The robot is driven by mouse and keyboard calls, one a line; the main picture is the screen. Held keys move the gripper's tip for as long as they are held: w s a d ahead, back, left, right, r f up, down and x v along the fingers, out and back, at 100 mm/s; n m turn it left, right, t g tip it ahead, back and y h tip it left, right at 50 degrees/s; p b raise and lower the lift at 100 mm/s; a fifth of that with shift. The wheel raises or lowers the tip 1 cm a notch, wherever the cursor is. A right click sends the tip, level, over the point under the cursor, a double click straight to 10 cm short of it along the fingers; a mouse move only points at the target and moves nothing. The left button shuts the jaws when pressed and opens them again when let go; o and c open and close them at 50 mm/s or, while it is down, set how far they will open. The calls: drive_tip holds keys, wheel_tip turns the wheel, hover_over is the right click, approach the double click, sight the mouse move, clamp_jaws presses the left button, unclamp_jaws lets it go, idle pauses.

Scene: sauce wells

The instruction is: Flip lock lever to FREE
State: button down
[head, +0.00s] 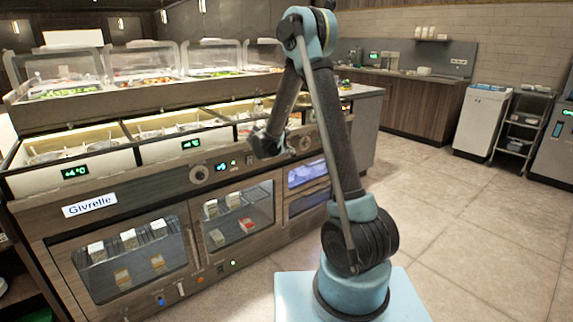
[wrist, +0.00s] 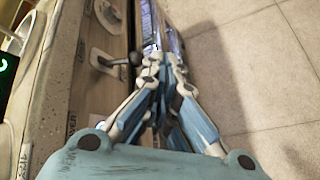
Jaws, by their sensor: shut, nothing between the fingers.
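The lock lever (wrist: 118,61) shows in the wrist view as a dark arm with a black ball knob on a pale mount, on the wooden front of the counter. It points towards the right of that view. My gripper (wrist: 165,62) is shut and empty, with its blue and white fingers together just right of the lever knob. I cannot tell whether they touch. In the head view my gripper (head: 287,150) is in front of the upper counter front, and I cannot make out the lever there.
The sauce counter (head: 130,205) has lit wells above and glass doors below. A round dial (head: 199,174) sits on its front panel. A pale round fitting (wrist: 108,14) is near the lever. Tiled floor (head: 445,215) is clear to the right.

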drive_tip(key=w+a+f+n+t, duration=0.1)
drive_tip(key=w+a+f+n, duration=0.2)
drive_tip(key=w+a+f, duration=0.1)
drive_tip(key=shift+w+a+f+t, duration=0.15)
drive_tip(key=shift+a+f+t, duration=0.25)
drive_tip(key=shift+a+f, duration=0.5)
drive_tip(key=x, duration=1)
drive_tip(key=shift+r, duration=0.1)
